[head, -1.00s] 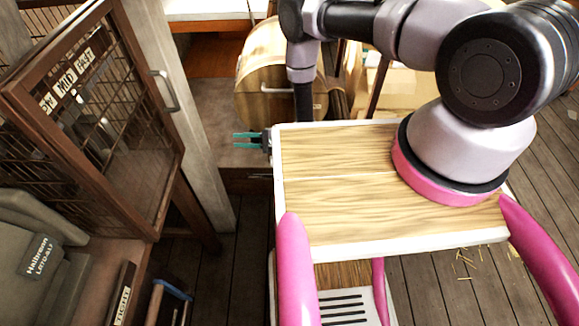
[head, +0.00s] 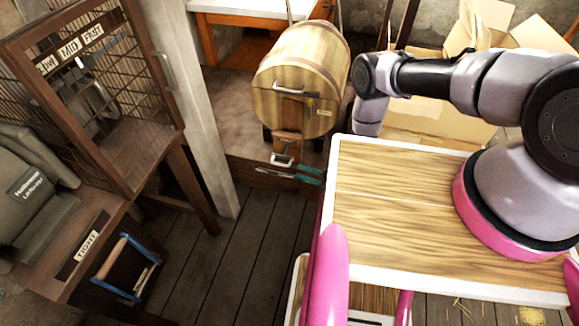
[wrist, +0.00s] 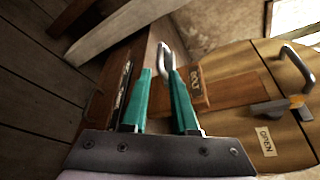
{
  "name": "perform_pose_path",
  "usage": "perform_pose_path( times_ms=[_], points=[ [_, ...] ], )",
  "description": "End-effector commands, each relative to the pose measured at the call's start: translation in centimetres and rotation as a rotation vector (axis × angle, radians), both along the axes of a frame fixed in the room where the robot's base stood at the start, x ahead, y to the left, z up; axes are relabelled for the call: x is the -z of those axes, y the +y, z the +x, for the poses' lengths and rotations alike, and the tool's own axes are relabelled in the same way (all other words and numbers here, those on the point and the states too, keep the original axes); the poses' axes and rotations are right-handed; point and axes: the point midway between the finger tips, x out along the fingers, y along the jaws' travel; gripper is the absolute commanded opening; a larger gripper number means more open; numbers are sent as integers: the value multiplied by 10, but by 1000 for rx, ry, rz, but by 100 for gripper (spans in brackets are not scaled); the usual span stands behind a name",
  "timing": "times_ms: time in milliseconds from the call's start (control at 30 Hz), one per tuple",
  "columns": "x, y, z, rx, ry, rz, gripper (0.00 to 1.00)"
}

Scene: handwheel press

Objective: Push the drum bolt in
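The wooden drum (head: 300,85) stands on a low wooden base at the back, its round lid facing me. The drum bolt is below the lid, with a metal loop handle (head: 283,159). In the wrist view the loop handle (wrist: 165,57) stands just beyond the fingertips, roughly in line with the gap between them. A wooden strip beside it carries a "BOLT" label (wrist: 196,76). My gripper (head: 299,174) has two teal fingers, which are apart with nothing between them. It also shows in the wrist view (wrist: 159,74). I cannot tell whether a finger touches the loop.
The drum lid has a metal handle (wrist: 297,62) and an "OPEN" label (wrist: 266,141). A caged wooden cabinet (head: 95,95) and a grey post (head: 190,110) stand to the left. Cardboard boxes (head: 440,120) lie behind my arm. Plank floor (head: 250,240) is clear in front.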

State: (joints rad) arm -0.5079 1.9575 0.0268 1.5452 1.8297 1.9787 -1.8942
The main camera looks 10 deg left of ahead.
Motion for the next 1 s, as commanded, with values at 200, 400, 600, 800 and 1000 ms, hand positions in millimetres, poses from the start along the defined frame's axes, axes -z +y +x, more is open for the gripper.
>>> perform_pose_path(
  times_ms=[200,400,600,800,1000],
  points=[
    [5,27,10,-3,-3,2,27],
    [14,62,24,-3,-3,2,27],
    [21,87,34,-2,-1,0,27],
    [23,96,38,0,1,0,27],
    [23,96,39,0,1,0,27]
  ],
)
